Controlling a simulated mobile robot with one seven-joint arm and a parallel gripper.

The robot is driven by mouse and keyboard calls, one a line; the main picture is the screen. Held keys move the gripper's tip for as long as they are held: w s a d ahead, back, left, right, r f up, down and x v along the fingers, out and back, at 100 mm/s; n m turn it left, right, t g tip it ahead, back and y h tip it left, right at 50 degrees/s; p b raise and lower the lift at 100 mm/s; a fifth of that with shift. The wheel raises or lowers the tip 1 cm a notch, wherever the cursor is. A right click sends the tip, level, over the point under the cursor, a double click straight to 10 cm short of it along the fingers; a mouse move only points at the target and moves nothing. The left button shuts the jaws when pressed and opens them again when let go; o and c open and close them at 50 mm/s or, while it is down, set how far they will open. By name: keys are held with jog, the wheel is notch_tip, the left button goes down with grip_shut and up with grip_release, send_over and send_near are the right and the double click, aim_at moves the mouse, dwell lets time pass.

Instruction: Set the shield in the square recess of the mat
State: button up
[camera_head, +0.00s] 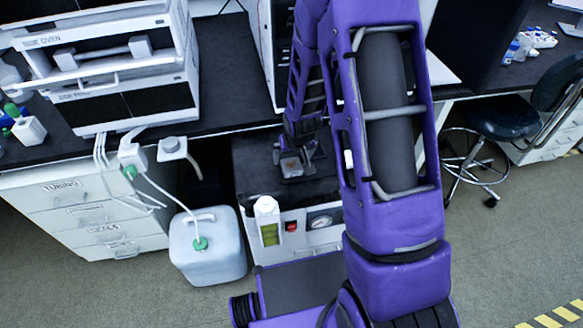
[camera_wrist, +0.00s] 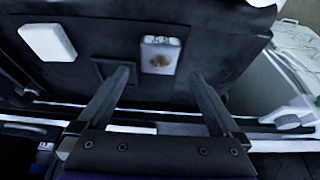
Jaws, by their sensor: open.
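A small pale plate with a brown spot (camera_wrist: 160,56), which looks like the shield, lies on the dark mat (camera_wrist: 210,30). It also shows in the head view (camera_head: 290,165). A dark square (camera_wrist: 112,68), apparently the recess, lies just left of it in the wrist view, partly behind a finger. My gripper (camera_wrist: 160,80) is open and empty; the plate shows between and past its fingertips. In the head view my gripper (camera_head: 299,158) is low over the mat, its fingers hard to make out.
A white block (camera_wrist: 47,42) lies on the mat, left of the square in the wrist view. A white jerrycan (camera_head: 207,250) stands left on the floor.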

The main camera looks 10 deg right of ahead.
aim_at(292, 165)
jog(key=shift+x, duration=2.75)
jog(key=shift+s+d, duration=0.1)
jog(key=shift+s, duration=0.1)
